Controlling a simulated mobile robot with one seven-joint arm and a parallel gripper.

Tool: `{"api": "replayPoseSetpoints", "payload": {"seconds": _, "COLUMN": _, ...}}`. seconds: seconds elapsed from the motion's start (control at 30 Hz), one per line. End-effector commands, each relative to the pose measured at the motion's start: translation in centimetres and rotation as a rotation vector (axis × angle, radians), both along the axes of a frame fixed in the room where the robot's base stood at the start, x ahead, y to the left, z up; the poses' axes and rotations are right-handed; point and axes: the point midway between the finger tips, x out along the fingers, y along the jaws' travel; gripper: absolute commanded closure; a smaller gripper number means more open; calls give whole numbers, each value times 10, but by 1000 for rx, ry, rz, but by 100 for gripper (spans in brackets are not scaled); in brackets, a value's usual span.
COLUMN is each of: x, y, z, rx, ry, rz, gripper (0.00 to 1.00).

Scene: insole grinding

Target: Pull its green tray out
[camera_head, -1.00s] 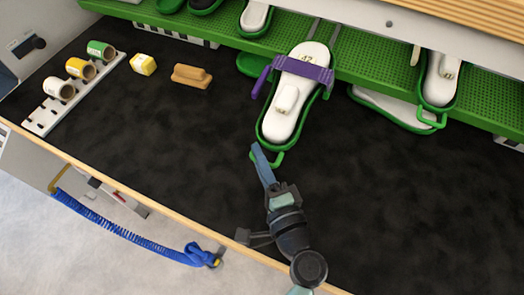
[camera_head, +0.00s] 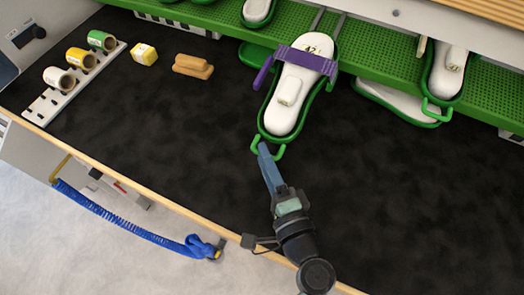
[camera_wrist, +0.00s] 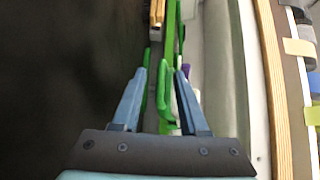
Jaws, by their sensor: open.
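The green tray (camera_head: 264,112) juts out from the green shelf over the dark bench top. It holds a white insole-shaped piece (camera_head: 285,115) with a smaller white piece on it, and a purple strap (camera_head: 307,60) crosses it. A green loop handle (camera_head: 281,151) is at its near end. My gripper (camera_head: 263,148) is at this handle, its blue fingers partly overlapping it. In the wrist view, the fingers of my gripper (camera_wrist: 160,72) are apart, with the green handle (camera_wrist: 164,95) between them. I cannot tell whether they touch it.
The perforated green shelf (camera_head: 385,83) runs along the back. Another green tray (camera_head: 426,95) is to the right. A rack (camera_head: 50,103) with several rolls, a yellow block (camera_head: 144,54) and a tan block (camera_head: 193,66) are at left. The dark bench top (camera_head: 400,190) is clear at right.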

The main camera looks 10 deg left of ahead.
Motion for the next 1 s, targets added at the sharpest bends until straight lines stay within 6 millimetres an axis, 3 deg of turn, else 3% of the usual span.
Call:
{"api": "replayPoseSetpoints", "payload": {"seconds": 0.2, "x": -45, "y": -24, "z": -3, "rx": 0, "ry": 5, "rz": -5, "gripper": 57}}
{"api": "replayPoseSetpoints", "payload": {"seconds": 0.43, "x": -81, "y": -42, "z": 0, "rx": 0, "ry": 6, "rz": -4, "gripper": 57}}
{"api": "replayPoseSetpoints", "payload": {"seconds": 0.63, "x": -94, "y": -49, "z": 2, "rx": -1, "ry": 5, "rz": -3, "gripper": 57}}
{"api": "replayPoseSetpoints", "payload": {"seconds": 1.0, "x": -94, "y": -49, "z": 3, "rx": 0, "ry": 4, "rz": -3, "gripper": 57}}
